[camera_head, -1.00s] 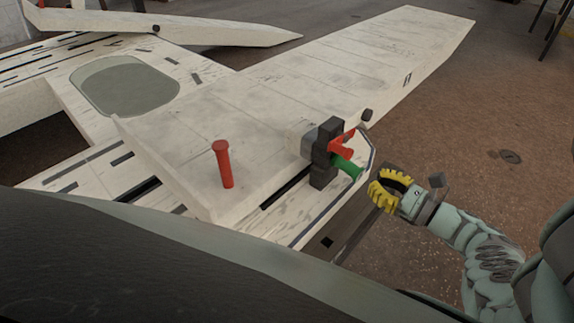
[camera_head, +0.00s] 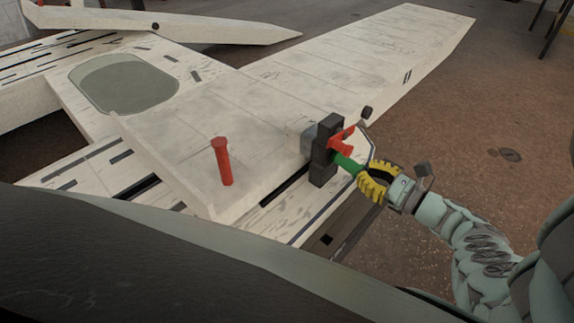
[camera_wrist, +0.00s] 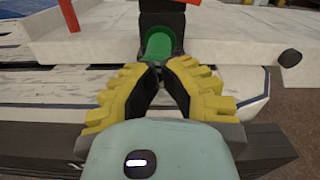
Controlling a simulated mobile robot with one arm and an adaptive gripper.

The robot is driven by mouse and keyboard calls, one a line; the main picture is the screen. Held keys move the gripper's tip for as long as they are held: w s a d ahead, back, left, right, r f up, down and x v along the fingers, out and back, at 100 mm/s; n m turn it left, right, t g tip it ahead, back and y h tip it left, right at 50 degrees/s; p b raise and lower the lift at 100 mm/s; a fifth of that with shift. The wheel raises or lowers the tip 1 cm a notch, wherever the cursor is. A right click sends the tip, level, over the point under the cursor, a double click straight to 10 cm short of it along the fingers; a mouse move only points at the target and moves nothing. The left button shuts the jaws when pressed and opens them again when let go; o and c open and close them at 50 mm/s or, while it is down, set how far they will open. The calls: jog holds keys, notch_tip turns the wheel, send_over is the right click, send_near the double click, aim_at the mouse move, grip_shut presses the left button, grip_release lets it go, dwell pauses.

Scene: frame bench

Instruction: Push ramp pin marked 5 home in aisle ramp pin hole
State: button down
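A green pin (camera_head: 347,163) sticks out of a black upright block (camera_head: 324,150) at the ramp's edge. A red handle-like piece (camera_head: 342,139) sits just above it on the block. My gripper (camera_head: 368,174) has yellow fingers and is at the green pin's outer end. In the wrist view the fingertips (camera_wrist: 161,68) come together with nothing seen between them, just in front of the green pin (camera_wrist: 160,45). Whether they touch it is hard to tell. A red pin (camera_head: 222,162) stands upright on the pale panel. No number 5 is readable, and the hole is hidden.
The pale panel (camera_head: 260,110) spreads behind the block, with a long wing-like part reaching back right. A dark round knob (camera_head: 366,112) sits near the block. A dark rail (camera_head: 350,225) runs below the panel edge.

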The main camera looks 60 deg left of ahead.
jog(key=shift+s+a, duration=0.15)
jog(key=shift+a, duration=0.3)
jog(key=shift+d, duration=0.15)
dwell(0.3)
jog(key=v, duration=1.4)
jog(key=shift+p, duration=0.3)
